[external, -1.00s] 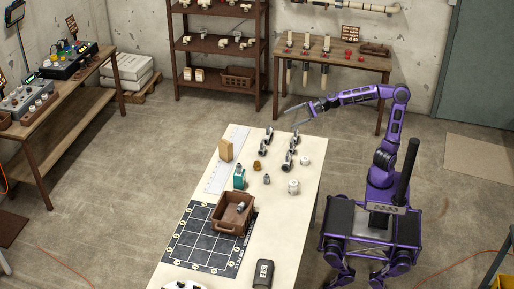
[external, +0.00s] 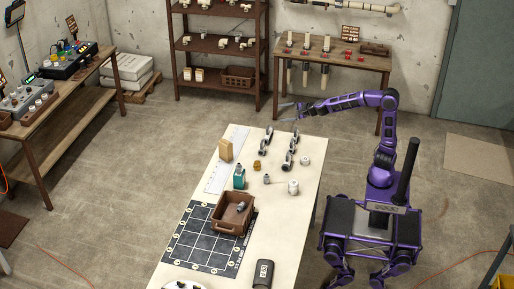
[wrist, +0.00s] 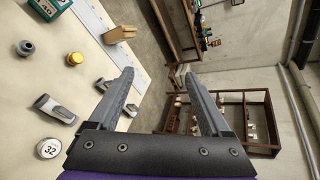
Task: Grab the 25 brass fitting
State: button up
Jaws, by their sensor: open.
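A small brass fitting (external: 257,165) stands upright on the pale workbench (external: 290,215); it also shows in the wrist view (wrist: 50,55), at upper left. No size number on it can be read. My gripper (external: 288,109) is raised beyond the far end of the bench, apart from the fitting. In the wrist view its two fingers (wrist: 158,75) are spread, with nothing between them. The fitting lies left of both fingers there.
Near the brass fitting are a grey fitting (wrist: 25,48), a teal box (external: 239,177), a white cap marked 32 (wrist: 48,148) and metal clamps (external: 290,158). A brown bin (external: 219,225) holds a grey part. A tan block (external: 225,150) stands at far left.

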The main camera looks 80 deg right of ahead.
jog(key=d+f+m, duration=0.1)
jog(key=f, duration=0.7)
jog(key=s+d+f+m+g+h, duration=0.1)
jog(key=d+f, duration=0.1)
jog(key=f, duration=0.6)
jog(key=s+d+f+m, duration=0.1)
jog(key=f+m, duration=0.1)
jog(key=f, duration=0.7)
jog(key=shift+s+d+h, duration=0.1)
jog(key=shift+d+h, duration=0.05)
jog(key=shift+h, duration=0.15)
jog(key=shift+s+a+f+m+y, duration=0.1)
jog(key=shift+a+f+m+y, duration=0.15)
jog(key=shift+a+m+y, duration=0.3)
jog(key=a+f+m+t+y, duration=0.1)
jog(key=a+f+m+y, duration=0.15)
jog(key=a+m, duration=0.3)
jog(key=m, duration=0.1)
send_near(257, 162)
jog(key=shift+h, duration=0.4)
jog(key=p+x, duration=0.1)
jog(key=x, duration=0.4)
jog(key=shift+s+a+f, duration=0.1)
jog(key=shift+a+f, duration=0.05)
jog(key=shift+a, duration=0.05)
jog(key=shift+a+x, duration=0.15)
jog(key=shift+x, duration=1.2)
jog(key=shift+a+x, duration=0.15)
jog(key=shift+x, duration=1.15)
jog(key=shift+f, duration=0.1)
